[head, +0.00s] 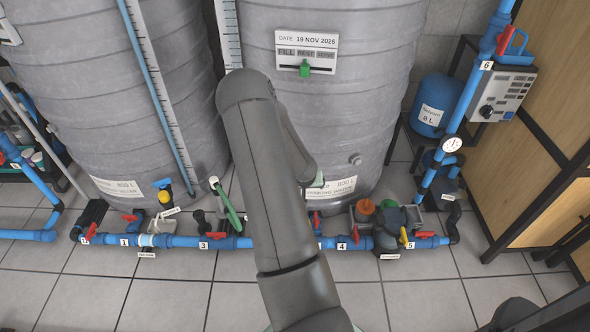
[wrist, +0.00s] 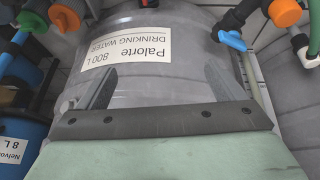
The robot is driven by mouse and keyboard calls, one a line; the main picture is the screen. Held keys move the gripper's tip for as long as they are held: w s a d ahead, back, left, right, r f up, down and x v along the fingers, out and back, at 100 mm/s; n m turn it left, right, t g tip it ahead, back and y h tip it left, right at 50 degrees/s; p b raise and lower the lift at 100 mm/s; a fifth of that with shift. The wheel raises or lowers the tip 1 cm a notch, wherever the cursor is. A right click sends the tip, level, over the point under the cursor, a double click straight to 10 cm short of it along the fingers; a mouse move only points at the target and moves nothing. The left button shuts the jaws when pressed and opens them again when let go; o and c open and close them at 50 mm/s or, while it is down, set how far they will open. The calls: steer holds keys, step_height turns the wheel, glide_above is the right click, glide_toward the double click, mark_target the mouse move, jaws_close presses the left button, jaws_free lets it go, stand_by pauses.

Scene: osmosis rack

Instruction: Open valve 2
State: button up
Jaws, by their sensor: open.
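No label reading 2 is legible in either view, so I cannot tell which valve is valve 2. The low blue pipe in the head view carries red-handled valves beside label 1 (head: 124,241), label 3 (head: 203,245), label 4 (head: 341,246) and label 5 (head: 410,245). In the wrist view a blue handle (wrist: 232,40) shows at upper right. My gripper (wrist: 158,72) is open and empty, its fingers spread before the drinking-water tank. My arm hides the gripper's fingers and the middle of the pipe in the head view.
Two large grey tanks stand behind the pipe, the right one (head: 385,70) labelled drinking water. A green hose (head: 228,205) rises left of my arm. A blue 8 L vessel (head: 434,95) and a control box (head: 500,92) stand at right. The tiled floor in front is clear.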

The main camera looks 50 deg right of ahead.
step_height(320, 180, up, 7)
steer(key=w+a+p, duration=0.2)
steer(key=a, duration=0.1)
stand_by(0.5)
steer(key=a+r+n+p, duration=0.1)
steer(key=a+r+p, duration=0.45)
steer(key=r, duration=0.45)
steer(key=s+a+r+n+y+p, duration=0.1)
steer(key=a+r+p, duration=0.3)
steer(key=a+r, duration=0.45)
steer(key=a+r+n+p, duration=0.1)
steer(key=a+r+p, duration=0.35)
steer(key=r, duration=0.65)
steer(key=s+a+r+n+g+y+p, duration=0.3)
steer(key=s+a+r+n+p, duration=0.5)
steer(key=s+a+r, duration=0.95)
step_height(320, 180, down, 44)
steer(key=w+a+m+b, duration=0.1)
steer(key=w+m+b, duration=0.1)
steer(key=b, duration=3.9)
steer(key=shift+m+g+y, duration=0.3)
steer(key=shift+m, duration=0.2)
steer(key=shift+w, duration=0.1)
